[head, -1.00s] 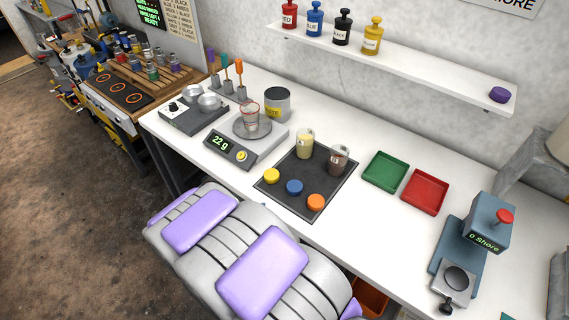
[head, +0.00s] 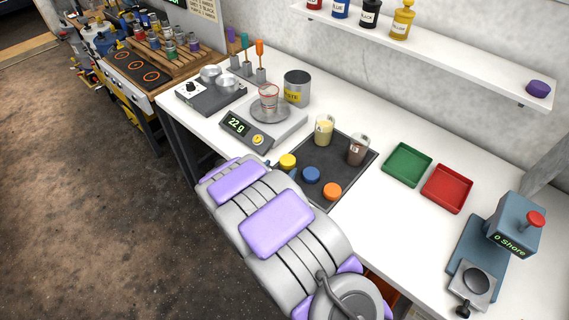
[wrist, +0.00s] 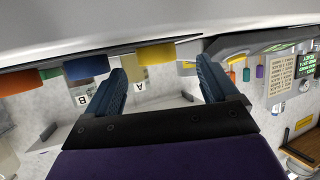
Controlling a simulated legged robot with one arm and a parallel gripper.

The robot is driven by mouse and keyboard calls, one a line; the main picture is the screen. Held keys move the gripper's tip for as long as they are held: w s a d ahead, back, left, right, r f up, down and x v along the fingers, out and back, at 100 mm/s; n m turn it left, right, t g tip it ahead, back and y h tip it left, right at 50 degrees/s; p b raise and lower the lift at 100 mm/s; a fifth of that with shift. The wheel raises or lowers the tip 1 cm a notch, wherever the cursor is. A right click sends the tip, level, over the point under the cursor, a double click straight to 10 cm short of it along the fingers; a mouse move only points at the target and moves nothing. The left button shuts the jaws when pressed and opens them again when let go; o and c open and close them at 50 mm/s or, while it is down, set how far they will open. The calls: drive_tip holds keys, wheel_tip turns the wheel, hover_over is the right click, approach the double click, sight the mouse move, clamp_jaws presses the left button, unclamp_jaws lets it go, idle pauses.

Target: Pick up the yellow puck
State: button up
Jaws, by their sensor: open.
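The yellow puck (head: 288,160) lies on the dark mat (head: 346,160), left of the blue puck (head: 312,174) and the orange puck (head: 332,191). In the head view my arm covers the mat's near left part and hides most of my gripper. In the wrist view, which looks upside down, my gripper (wrist: 166,80) has its two blue fingers spread apart with nothing between them. The yellow puck (wrist: 157,53) appears beyond them, in line with the gap. The blue puck (wrist: 87,68) and orange puck (wrist: 20,82) show to its left.
Two beakers, one cream (head: 324,129) and one brown (head: 358,150), stand at the back of the mat. A scale (head: 240,127) is behind left. A green tray (head: 407,165), a red tray (head: 447,188) and a hardness tester (head: 512,225) stand to the right.

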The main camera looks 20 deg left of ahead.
sight(287, 161)
drive_tip(key=shift+w+d, duration=0.2)
drive_tip(key=shift+d, duration=0.1)
drive_tip(key=x, duration=0.1)
drive_tip(key=b+x, duration=0.1)
drive_tip(key=x, duration=0.2)
drive_tip(key=shift+w+d+r+b, duration=0.15)
drive_tip(key=shift+w+r+b, duration=0.05)
drive_tip(key=shift+r+b, duration=0.15)
drive_tip(key=shift+w+a+f, duration=0.15)
drive_tip(key=shift+w+a, duration=0.05)
drive_tip(key=shift+w, duration=0.1)
drive_tip(key=shift+w+a+f, duration=0.1)
drive_tip(key=shift+a, duration=0.25)
drive_tip(key=shift+d, duration=0.55)
drive_tip(key=c, duration=0.4)
drive_tip(key=shift+a, duration=0.2)
drive_tip(key=c, duration=0.8)
drive_tip(key=shift+o, duration=0.2)
